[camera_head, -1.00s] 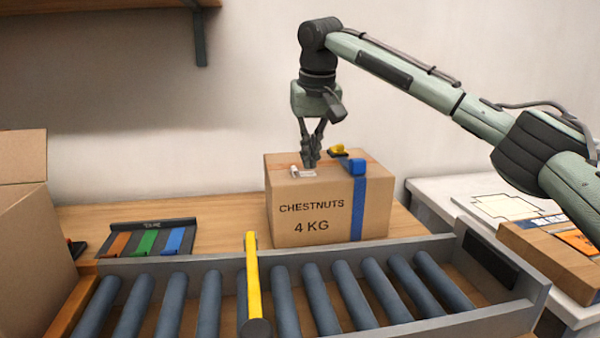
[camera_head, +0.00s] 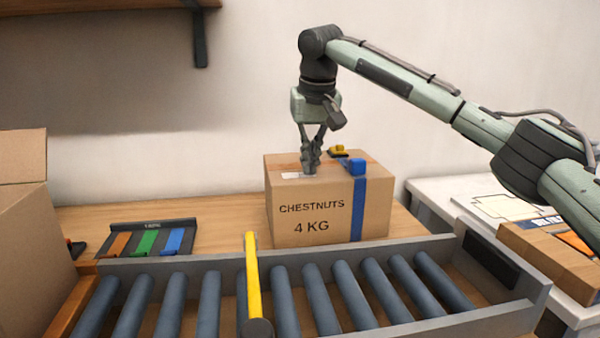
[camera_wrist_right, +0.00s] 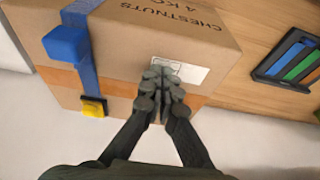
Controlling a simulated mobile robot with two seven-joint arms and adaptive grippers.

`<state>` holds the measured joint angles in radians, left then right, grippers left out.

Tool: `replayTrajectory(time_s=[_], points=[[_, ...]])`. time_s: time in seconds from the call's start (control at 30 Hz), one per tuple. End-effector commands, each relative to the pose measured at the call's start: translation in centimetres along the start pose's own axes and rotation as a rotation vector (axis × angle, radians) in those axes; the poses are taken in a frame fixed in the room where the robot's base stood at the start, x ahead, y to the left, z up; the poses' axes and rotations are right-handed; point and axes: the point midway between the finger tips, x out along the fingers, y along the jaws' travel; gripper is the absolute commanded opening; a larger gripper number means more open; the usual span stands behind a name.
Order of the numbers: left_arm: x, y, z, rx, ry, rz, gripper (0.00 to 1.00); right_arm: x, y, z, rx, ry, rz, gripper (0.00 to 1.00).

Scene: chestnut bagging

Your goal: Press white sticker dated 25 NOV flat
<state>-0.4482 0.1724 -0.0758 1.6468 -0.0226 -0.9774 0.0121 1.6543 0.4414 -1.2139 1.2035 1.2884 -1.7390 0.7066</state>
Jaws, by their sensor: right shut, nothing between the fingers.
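The white sticker (camera_head: 291,176) lies on the top of the cardboard box (camera_head: 312,222) marked CHESTNUTS 4 KG. It also shows in the right wrist view (camera_wrist_right: 190,74), where its visible part looks flat; its print is too small to read. My right gripper (camera_head: 310,171) points down over the box top, fingers shut and empty. In the right wrist view the fingertips (camera_wrist_right: 163,76) overlap one end of the sticker and hide part of it. They look in contact with it or very close. My left gripper is not in view.
A blue block (camera_head: 357,167) sits at the blue strap (camera_head: 358,210), with a yellow and black piece (camera_head: 339,151) behind it on the box. A roller conveyor (camera_head: 320,300) with a yellow bar (camera_head: 252,275) lies in front. A rack of coloured strips (camera_head: 146,240) stands left.

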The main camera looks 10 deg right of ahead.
Motion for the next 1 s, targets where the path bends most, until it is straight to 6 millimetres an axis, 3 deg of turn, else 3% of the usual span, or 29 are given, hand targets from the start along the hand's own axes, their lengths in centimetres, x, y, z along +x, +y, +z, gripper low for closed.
replayTrajectory(time_s=[1.0], points=[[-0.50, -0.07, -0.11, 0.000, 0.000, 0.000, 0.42, 0.30, -0.02, 0.18, -0.001, -0.006, 0.001, 0.00]])
